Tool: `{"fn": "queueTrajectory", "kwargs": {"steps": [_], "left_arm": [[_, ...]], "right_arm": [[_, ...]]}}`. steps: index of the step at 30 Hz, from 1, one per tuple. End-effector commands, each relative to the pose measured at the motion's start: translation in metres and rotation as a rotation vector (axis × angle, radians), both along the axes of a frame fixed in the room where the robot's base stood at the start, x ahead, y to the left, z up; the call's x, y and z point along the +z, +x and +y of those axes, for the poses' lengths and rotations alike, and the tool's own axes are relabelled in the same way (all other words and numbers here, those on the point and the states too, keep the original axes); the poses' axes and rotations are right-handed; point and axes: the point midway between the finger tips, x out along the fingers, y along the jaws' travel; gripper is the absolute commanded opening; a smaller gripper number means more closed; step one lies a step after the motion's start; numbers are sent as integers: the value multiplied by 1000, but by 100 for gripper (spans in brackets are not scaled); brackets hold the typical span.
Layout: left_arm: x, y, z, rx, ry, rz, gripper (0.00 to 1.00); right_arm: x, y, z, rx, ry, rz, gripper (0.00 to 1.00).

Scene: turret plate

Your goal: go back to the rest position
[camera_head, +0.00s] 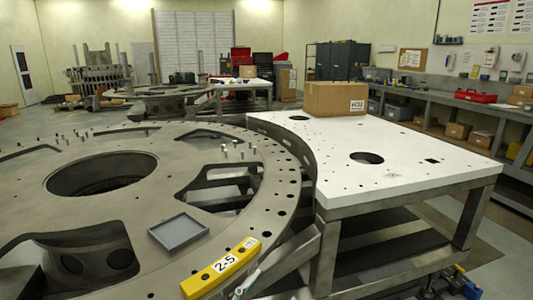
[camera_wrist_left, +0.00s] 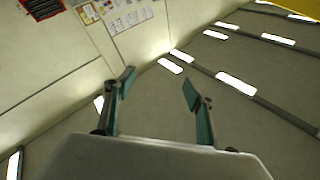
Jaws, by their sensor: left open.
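My left gripper (camera_wrist_left: 158,88) shows in the left wrist view. Its two teal fingers stand wide apart with nothing between them. Behind them are only the wall and the ceiling with its lights, so the gripper points upward, away from the work surfaces. In the head view I cannot clearly make out either gripper. My right gripper is not in view.
The large turret plate (camera_head: 150,205) fills the left, with holes, several upright pins, a grey tray (camera_head: 179,231) and a yellow 2-5 part (camera_head: 222,268). A white table (camera_head: 420,165) at right bears a cardboard box (camera_head: 335,98). A shelved bench (camera_head: 450,95) lines the right wall.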

Motion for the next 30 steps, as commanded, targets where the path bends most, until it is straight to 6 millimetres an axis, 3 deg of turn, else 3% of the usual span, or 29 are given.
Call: {"fn": "queueTrajectory", "kwargs": {"steps": [1, 5, 8, 12, 15, 21, 30], "left_arm": [[-33, -1, 19, 53, 7, 97, 55], [-109, -10, 66, 171, 36, 317, 55], [-165, -30, 102, 247, 64, 479, 55], [-236, -73, 147, 337, 106, 691, 55], [-274, -105, 174, 386, 135, 816, 55], [-313, -148, 203, 434, 169, 957, 55], [-318, -155, 207, 440, 173, 976, 55]], "right_arm": [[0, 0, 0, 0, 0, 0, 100], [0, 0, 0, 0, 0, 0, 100], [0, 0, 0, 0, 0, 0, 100], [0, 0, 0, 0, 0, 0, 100], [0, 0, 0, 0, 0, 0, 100], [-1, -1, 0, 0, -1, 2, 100], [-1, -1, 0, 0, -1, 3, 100]]}}
